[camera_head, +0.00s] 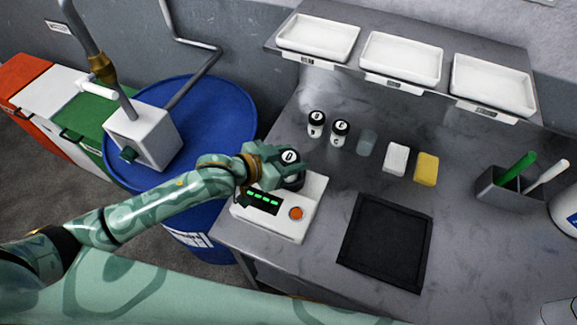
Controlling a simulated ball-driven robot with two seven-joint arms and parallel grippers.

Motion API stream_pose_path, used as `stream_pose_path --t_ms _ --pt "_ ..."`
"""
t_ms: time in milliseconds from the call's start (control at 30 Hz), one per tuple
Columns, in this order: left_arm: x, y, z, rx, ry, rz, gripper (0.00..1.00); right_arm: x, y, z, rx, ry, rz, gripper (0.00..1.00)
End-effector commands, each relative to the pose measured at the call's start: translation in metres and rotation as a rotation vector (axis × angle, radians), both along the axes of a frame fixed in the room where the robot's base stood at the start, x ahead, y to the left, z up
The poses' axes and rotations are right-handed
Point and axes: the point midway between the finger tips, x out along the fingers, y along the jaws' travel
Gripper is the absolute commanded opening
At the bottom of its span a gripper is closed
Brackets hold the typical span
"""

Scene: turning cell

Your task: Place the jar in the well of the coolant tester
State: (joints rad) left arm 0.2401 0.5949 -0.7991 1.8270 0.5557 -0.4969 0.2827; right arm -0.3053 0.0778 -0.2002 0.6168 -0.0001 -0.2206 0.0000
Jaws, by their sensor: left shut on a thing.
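The coolant tester (272,228) is a white box at the left edge of the metal bench, with a lit green display and an orange button. My left gripper (287,166) is shut on a jar (290,157) with a black lid and a round white label. The jar is upright over the back part of the tester. The gripper and jar hide the well, so I cannot tell whether the jar rests in it or hangs just above. My right gripper does not show.
A black mat (385,242) lies right of the tester. White trays (400,60) sit on the shelf above. A blue drum (205,120) stands left.

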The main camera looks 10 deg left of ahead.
Motion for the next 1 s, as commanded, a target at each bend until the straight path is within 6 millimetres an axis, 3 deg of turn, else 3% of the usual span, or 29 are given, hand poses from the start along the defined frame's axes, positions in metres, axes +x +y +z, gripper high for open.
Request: stream_pose_path --t_ms 33,167,367,567,900,933,1000 --pt "0.008 0.002 -0.011 0.001 -0.002 0.000 0.20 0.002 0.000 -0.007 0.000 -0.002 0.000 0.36" --pt "0.018 0.003 -0.022 -0.002 -0.003 -0.001 0.20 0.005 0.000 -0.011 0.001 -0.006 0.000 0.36" --pt "0.025 0.005 -0.030 -0.001 -0.003 0.000 0.20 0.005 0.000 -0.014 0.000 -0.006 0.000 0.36" --pt "0.026 0.005 -0.061 -0.001 -0.001 0.000 0.20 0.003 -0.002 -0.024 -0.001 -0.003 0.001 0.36" --pt "0.026 0.006 -0.064 -0.001 -0.003 0.000 0.20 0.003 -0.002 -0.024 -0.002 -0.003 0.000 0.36" --pt "0.026 0.006 -0.064 -0.001 -0.002 0.000 0.51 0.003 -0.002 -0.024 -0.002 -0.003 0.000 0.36" --pt "0.026 0.006 -0.064 -0.001 -0.002 0.000 0.67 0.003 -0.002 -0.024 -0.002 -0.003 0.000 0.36"
